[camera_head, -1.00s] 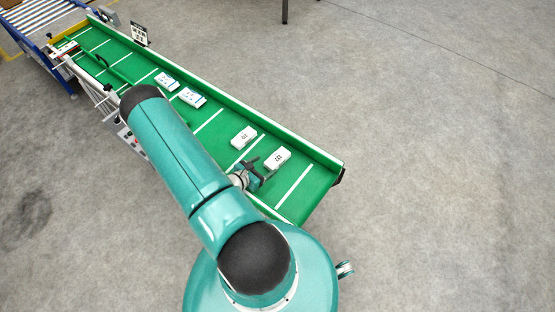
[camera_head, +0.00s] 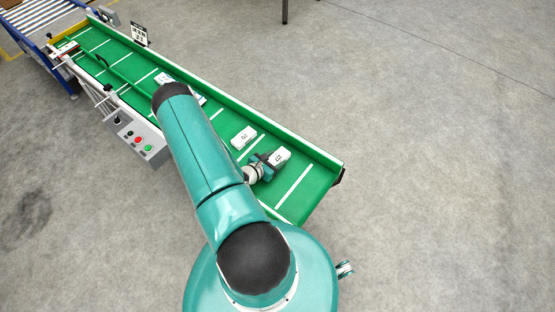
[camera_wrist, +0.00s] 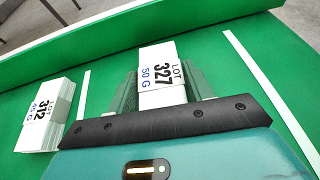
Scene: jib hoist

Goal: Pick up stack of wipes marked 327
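The white stack of wipes marked 327 (camera_wrist: 160,74) lies on the green belt, its label reading LOT 327, 50 G. It also shows in the head view (camera_head: 281,156) near the belt's right end. My gripper (camera_wrist: 163,92) is at the stack, with one finger on each side of it. The fingers look open, with narrow gaps beside the stack. In the head view my gripper (camera_head: 270,159) partly covers the stack's near left side. The stack's near end is hidden behind the gripper body in the wrist view.
Another stack, marked 312 (camera_wrist: 44,121), lies to the left on the belt; it shows in the head view (camera_head: 243,138). More packs (camera_head: 165,78) lie farther up, partly behind my arm. A raised green wall (camera_head: 314,148) runs along the far side. A control box (camera_head: 142,140) stands beside the belt.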

